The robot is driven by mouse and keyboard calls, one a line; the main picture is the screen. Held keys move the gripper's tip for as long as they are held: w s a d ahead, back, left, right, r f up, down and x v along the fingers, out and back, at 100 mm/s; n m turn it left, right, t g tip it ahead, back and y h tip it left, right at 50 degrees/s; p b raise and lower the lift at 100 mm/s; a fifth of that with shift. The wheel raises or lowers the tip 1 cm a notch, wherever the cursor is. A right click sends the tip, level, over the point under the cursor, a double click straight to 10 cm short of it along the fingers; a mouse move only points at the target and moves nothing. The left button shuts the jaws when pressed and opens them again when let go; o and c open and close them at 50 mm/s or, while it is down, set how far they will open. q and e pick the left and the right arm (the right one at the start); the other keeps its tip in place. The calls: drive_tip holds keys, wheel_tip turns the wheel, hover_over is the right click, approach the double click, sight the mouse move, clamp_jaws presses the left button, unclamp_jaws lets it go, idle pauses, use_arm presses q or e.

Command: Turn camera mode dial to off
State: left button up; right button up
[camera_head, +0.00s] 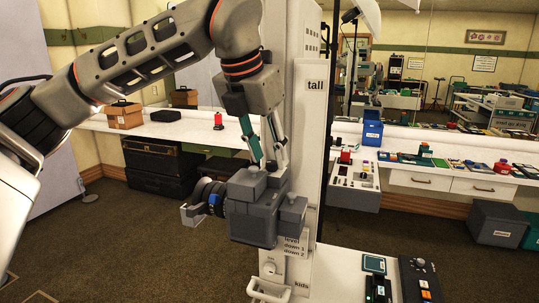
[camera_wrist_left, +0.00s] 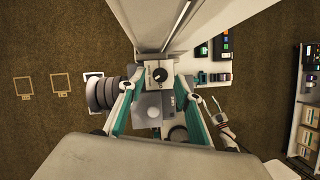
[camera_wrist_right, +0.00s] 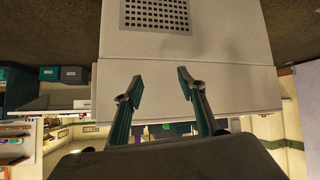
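A dark grey camera (camera_head: 255,215) with a black lens (camera_head: 208,196) pointing left is mounted at the front of a tall white column. The lens also shows in the left wrist view (camera_wrist_left: 103,92). There, a black dial (camera_wrist_left: 159,74) sits on a pale block of the camera. My left gripper (camera_head: 270,163) points down at the camera's top. Its fingers are open, one on each side of the dial block; I cannot tell whether they touch it. My right gripper (camera_wrist_right: 161,82) is open and empty, facing a white panel, and is not in the head view.
The white column (camera_head: 308,110) stands right behind the camera. Below is a handle (camera_head: 268,290) by the "kids" label. A control panel (camera_head: 420,282) lies on the white counter at bottom right. A side table (camera_head: 355,186) and long counters with many items stand behind. Carpet is free at left.

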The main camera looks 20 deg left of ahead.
use_arm(q)
drive_tip(key=shift+w+d+f, duration=0.1)
drive_tip(key=shift+w+f, duration=0.1)
drive_tip(key=shift+f, duration=0.45)
clamp_jaws()
use_arm(e)
drive_tip(key=shift+w+d+r, duration=0.15)
drive_tip(key=shift+w+r, duration=0.15)
drive_tip(key=shift+w, duration=0.2)
